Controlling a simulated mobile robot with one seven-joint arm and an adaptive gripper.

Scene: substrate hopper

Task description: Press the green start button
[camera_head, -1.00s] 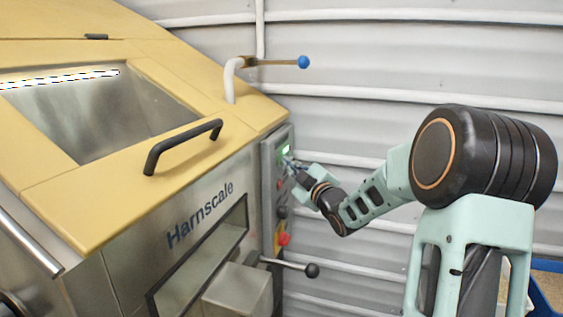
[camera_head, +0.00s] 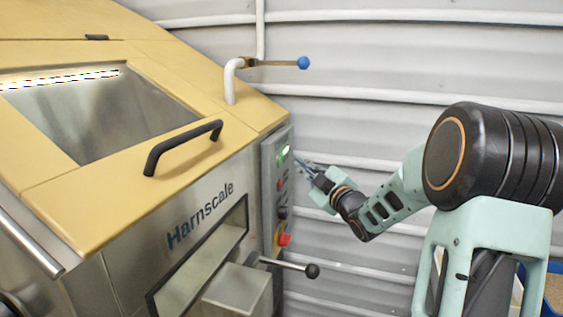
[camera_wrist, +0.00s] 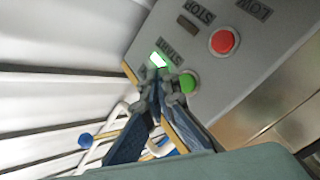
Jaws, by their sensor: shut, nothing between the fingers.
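The green start button (camera_wrist: 187,83) shows in the wrist view on the grey control panel (camera_wrist: 232,75), beside the "START" lettering and a lit green indicator (camera_wrist: 157,60). My gripper (camera_wrist: 158,77) is shut and empty, its fingertips appearing just left of the button and partly over its edge in the wrist view. In the head view my gripper (camera_head: 300,164) is to the right of the panel (camera_head: 268,185), with a small gap visible. The start button is too small to make out clearly in the head view; the lit green indicator (camera_head: 285,150) shows there.
A red stop button (camera_wrist: 223,41) sits further along the panel. A red and yellow switch (camera_head: 283,239) and a black-knobbed lever (camera_head: 311,270) are below. The yellow hopper lid has a black handle (camera_head: 183,147). A ribbed metal wall (camera_head: 400,60) stands behind.

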